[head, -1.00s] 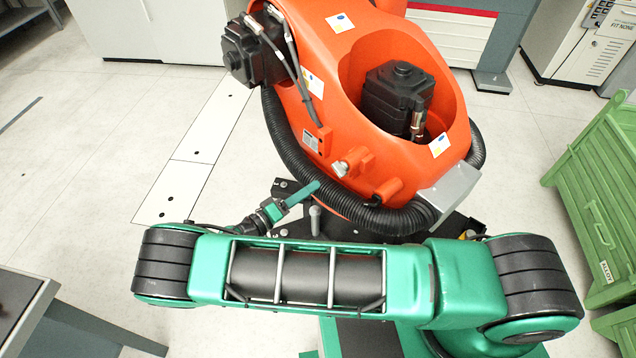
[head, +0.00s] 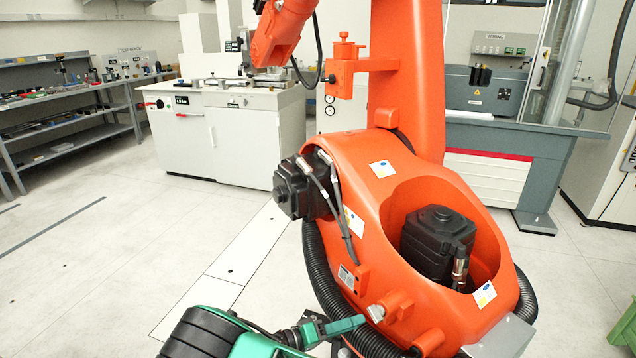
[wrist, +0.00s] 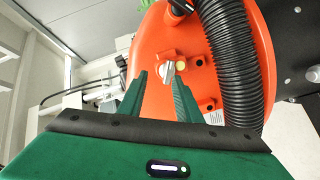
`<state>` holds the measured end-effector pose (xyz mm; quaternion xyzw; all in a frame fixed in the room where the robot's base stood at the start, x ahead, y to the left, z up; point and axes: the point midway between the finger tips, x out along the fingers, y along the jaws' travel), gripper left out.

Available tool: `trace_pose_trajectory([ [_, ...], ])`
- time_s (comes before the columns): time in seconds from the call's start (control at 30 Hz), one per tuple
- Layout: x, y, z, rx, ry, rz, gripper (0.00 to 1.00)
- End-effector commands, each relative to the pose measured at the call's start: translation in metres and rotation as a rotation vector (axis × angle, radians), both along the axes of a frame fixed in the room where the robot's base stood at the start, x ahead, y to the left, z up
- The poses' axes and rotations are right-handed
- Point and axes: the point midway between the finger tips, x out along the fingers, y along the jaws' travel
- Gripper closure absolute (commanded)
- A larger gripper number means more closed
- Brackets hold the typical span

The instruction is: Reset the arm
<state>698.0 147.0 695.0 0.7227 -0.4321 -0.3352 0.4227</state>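My arm is green with black bands; only its upper part (head: 200,335) shows at the bottom of the head view. My gripper (head: 362,321) points right, close to the base of a large orange robot (head: 405,195). In the wrist view my gripper (wrist: 161,76) has its two green fingers apart, with nothing held between them. A metal knob on the orange robot (wrist: 168,70) shows beyond the fingertips. I cannot tell how far the tips are from it. The rest of my arm is out of the head view.
A black ribbed hose (head: 330,285) runs round the orange base; it also shows in the wrist view (wrist: 233,55). A white cabinet (head: 230,135), shelves (head: 75,110) and a grey testing bench (head: 490,150) stand behind. A green crate (head: 622,325) is at right. The left floor is clear.

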Motion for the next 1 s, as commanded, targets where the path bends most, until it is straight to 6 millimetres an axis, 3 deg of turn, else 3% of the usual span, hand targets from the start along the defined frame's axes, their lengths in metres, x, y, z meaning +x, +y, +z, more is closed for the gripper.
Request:
trace_pose_trajectory([
  [0.23, 0.017, -0.063, 0.048, 0.153, 0.124, -0.199, 0.69],
  [0.5, 0.015, -0.133, 0.096, 0.344, 0.243, -0.373, 0.69],
  [0.77, -0.006, -0.198, 0.14, 0.549, 0.326, -0.5, 0.69],
  [1.0, -0.04, -0.251, 0.177, 0.745, 0.374, -0.575, 0.69],
])
